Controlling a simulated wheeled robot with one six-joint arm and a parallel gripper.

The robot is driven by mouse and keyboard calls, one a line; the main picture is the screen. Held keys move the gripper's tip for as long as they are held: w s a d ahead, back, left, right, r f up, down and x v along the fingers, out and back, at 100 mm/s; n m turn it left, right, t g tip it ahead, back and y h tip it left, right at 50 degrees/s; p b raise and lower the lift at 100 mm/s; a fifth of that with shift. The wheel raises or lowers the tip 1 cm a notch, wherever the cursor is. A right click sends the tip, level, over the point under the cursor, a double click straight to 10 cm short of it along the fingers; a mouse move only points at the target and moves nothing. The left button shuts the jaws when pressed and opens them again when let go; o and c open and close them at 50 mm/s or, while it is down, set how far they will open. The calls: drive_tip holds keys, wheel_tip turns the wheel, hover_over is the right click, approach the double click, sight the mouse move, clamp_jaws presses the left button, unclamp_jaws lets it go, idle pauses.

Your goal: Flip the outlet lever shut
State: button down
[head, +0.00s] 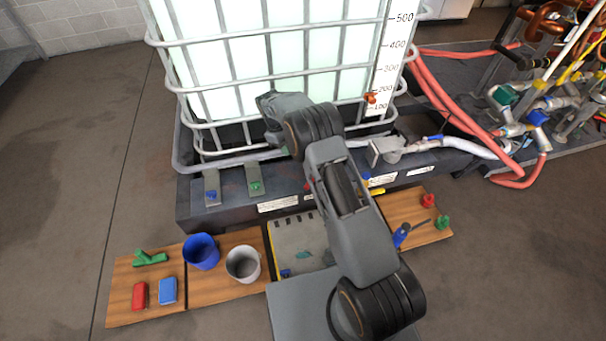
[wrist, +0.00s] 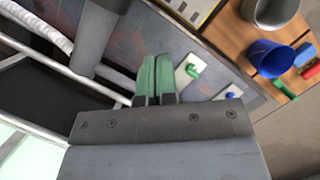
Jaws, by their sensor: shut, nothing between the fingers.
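My gripper (wrist: 157,64) shows in the wrist view with its two green fingers shut together and nothing between them. In the head view my arm reaches over the front of the caged tank (head: 270,60), and the fingertips are hidden there. A grey fitting (head: 385,150) with a pale hose sits at the tank's lower front, right of my arm. A small blue lever-like part (head: 433,138) lies along that hose. I cannot tell whether it is the outlet lever. My arm covers part of the tank's lower front.
Two grey brackets carry a blue knob (head: 211,194) and a green knob (head: 255,186). Wooden boards below hold a blue cup (head: 201,251), a grey cup (head: 243,263), a red block (head: 139,295) and a blue block (head: 168,290). Red hoses (head: 440,95) run right to pipework. Floor at left is clear.

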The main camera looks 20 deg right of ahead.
drive_tip(key=s+d+f+b, duration=0.2)
drive_tip(key=f, duration=0.3)
drive_tip(key=s+d+f+b, duration=0.2)
drive_tip(key=s+f, duration=0.1)
drive_tip(key=f, duration=0.2)
drive_tip(key=shift+d+f, duration=0.15)
drive_tip(key=shift+d, duration=0.25)
drive_tip(key=shift+s, duration=0.15)
drive_tip(key=shift+s+d+n, duration=0.15)
drive_tip(key=shift+s+n, duration=0.05)
drive_tip(key=shift+n, duration=0.2)
